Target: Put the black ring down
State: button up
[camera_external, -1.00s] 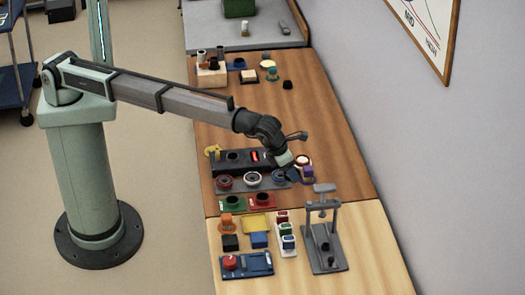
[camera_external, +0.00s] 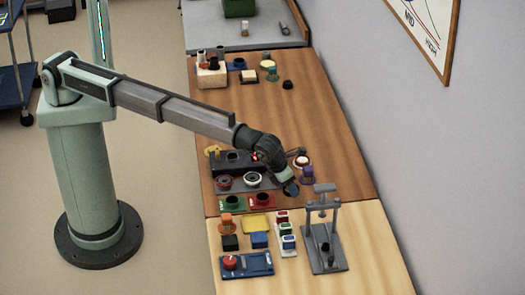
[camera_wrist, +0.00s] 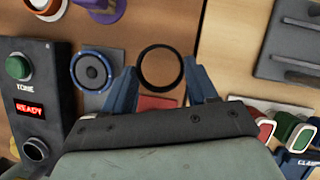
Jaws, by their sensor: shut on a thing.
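My gripper (camera_wrist: 160,72) is shut on the black ring (camera_wrist: 140,66), which sits between the two blue fingertips in the wrist view. The ring is held in the air, with wooden table and part of a red plate (camera_wrist: 157,103) seen through and below it. In the external view my gripper (camera_external: 291,188) hangs over the table, right of the red holder (camera_external: 262,201). I cannot make out the ring there. A blue-rimmed speaker (camera_wrist: 92,70) lies on a grey plate left of the ring in the wrist view.
A dark test box (camera_wrist: 32,95) with a green button and a lit READY sign stands left in the wrist view. The grey press stand (camera_external: 324,240) is close by. A green holder (camera_external: 234,202), small coloured boxes (camera_external: 286,232) and a purple stand (camera_external: 307,175) are near.

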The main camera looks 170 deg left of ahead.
aim_at(292, 199)
jog(key=shift+f, duration=1.65)
jog(key=shift+f, duration=0.15)
jog(key=o, duration=1)
jog(key=v, duration=1.2)
